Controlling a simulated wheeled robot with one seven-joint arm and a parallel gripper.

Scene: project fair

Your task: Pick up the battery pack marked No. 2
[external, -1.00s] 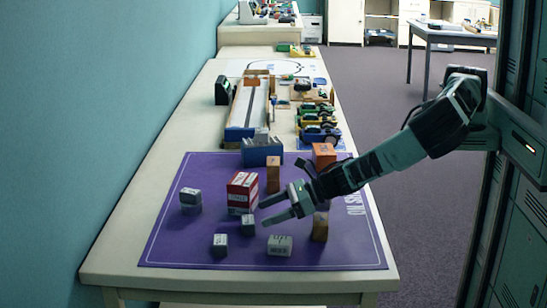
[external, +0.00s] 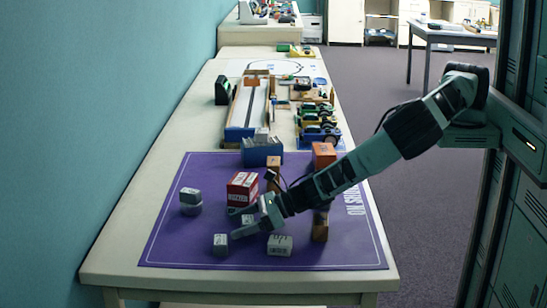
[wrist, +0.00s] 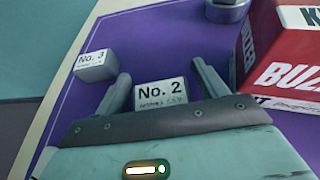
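The battery pack marked No. 2 (wrist: 162,94) is a small grey block with a white label. In the wrist view it sits between my gripper's two fingers, with a narrow gap showing on each side. My gripper (wrist: 164,80) is open and reaches low over the purple mat. In the external view my gripper (external: 235,222) hides most of the No. 2 pack. The pack marked No. 3 (wrist: 95,64) is a similar block; it stands beyond the left finger in the wrist view.
A red and white BUZZER box (external: 242,190) stands close to my gripper, at right in the wrist view. Another grey pack (external: 279,245) and stacked grey pieces (external: 190,201) are on the purple mat (external: 330,255). Orange-brown blocks (external: 323,155) stand near my arm.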

